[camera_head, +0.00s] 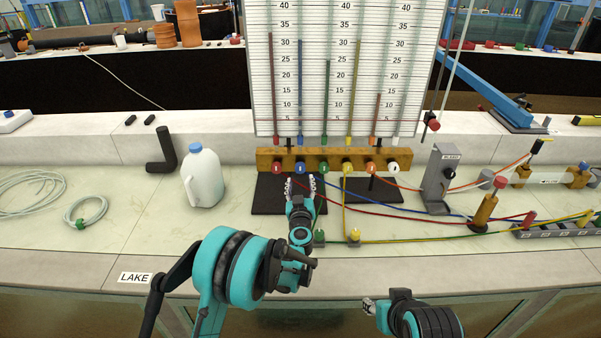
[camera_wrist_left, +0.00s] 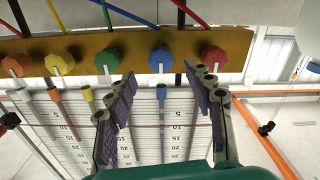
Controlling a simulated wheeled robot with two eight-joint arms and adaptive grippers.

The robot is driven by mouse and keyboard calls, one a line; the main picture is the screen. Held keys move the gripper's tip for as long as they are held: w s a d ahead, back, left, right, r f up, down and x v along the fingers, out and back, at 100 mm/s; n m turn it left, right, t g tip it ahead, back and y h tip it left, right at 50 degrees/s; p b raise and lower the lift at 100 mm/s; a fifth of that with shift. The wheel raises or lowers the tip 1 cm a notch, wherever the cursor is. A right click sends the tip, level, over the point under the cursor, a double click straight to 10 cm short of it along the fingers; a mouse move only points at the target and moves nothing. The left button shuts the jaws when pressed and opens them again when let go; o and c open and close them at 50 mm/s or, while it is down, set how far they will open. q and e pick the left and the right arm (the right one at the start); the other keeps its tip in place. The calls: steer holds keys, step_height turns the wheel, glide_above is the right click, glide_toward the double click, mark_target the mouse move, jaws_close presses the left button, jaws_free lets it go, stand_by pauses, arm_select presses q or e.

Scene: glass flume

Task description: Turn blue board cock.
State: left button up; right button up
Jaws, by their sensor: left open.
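The blue board cock (camera_head: 300,168) is a round knob on a brown wooden rail (camera_head: 264,160) below the scaled tube board (camera_head: 262,70). It sits between the red cock (camera_head: 277,168) and the green cock (camera_head: 323,168). My left gripper (camera_head: 301,182) is open, with its fingertips just in front of the blue cock. In the left wrist view, the blue cock (camera_wrist_left: 160,58) shows beyond and between the two padded fingers (camera_wrist_left: 163,82), apart from them. The red cock (camera_wrist_left: 213,57) is close by the right finger. My right gripper (camera_head: 368,306) shows only partly at the bottom; its jaws are unclear.
Yellow, orange and white cocks (camera_head: 393,168) continue along the rail. Coloured tubes run right across the bench to a grey block (camera_head: 548,231). A white jug (camera_head: 203,178) and black elbow pipe (camera_head: 162,150) stand left.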

mark_target(300, 171)
arm_select(q)
steer(key=w+b, duration=0.1)
steer(key=w, duration=0.5)
steer(key=shift+w, duration=0.25)
steer(key=c, duration=1.2)
